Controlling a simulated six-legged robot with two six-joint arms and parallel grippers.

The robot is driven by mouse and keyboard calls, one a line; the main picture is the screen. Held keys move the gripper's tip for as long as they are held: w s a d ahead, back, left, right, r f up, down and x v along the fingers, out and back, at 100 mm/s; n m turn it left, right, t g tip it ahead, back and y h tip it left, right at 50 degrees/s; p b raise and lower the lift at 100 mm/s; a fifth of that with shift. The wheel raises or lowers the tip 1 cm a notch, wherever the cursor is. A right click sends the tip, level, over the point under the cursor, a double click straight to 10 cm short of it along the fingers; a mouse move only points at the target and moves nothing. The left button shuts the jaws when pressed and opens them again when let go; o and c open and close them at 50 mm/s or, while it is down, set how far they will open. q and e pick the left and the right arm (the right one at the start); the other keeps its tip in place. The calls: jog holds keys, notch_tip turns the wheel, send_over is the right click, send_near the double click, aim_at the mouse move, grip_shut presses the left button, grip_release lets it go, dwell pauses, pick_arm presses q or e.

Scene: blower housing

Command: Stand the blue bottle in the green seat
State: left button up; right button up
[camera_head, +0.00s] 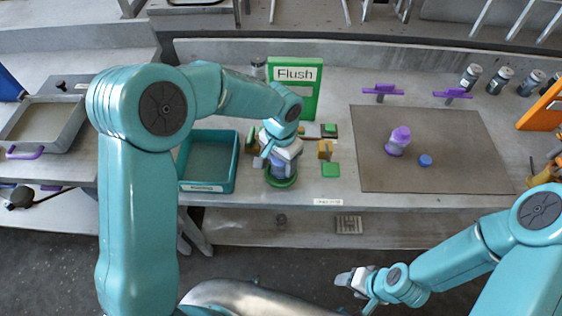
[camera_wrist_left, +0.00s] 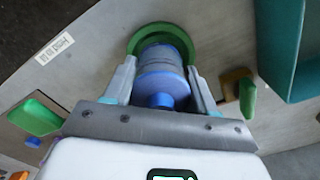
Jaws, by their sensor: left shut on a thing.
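The blue bottle (camera_wrist_left: 163,72) is between the two fingers of my left gripper (camera_wrist_left: 163,80), which is shut on it. The green seat (camera_wrist_left: 160,32) is a round ring at the bottle's far end. In the head view the bottle (camera_head: 281,170) looks upright over the seat (camera_head: 281,182), with my left gripper (camera_head: 282,158) above it. The bottle's base is inside the ring's outline; I cannot tell whether it touches the bottom. My right gripper (camera_head: 350,279) is low in front of the bench, away from the bottle; its opening is unclear.
A teal bin (camera_head: 208,187) stands left of the seat. A green "Flush" sign (camera_head: 296,88) is behind it. Small green and yellow parts (camera_head: 325,150) are close on the right.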

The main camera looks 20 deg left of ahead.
pick_arm(q)
jog(key=shift+f, duration=0.45)
jog(key=shift+f, duration=0.15)
jog(key=o, duration=1.2)
jog(key=shift+o, duration=0.2)
notch_tip(320, 180, up, 12)
jog(key=shift+r, duration=0.2)
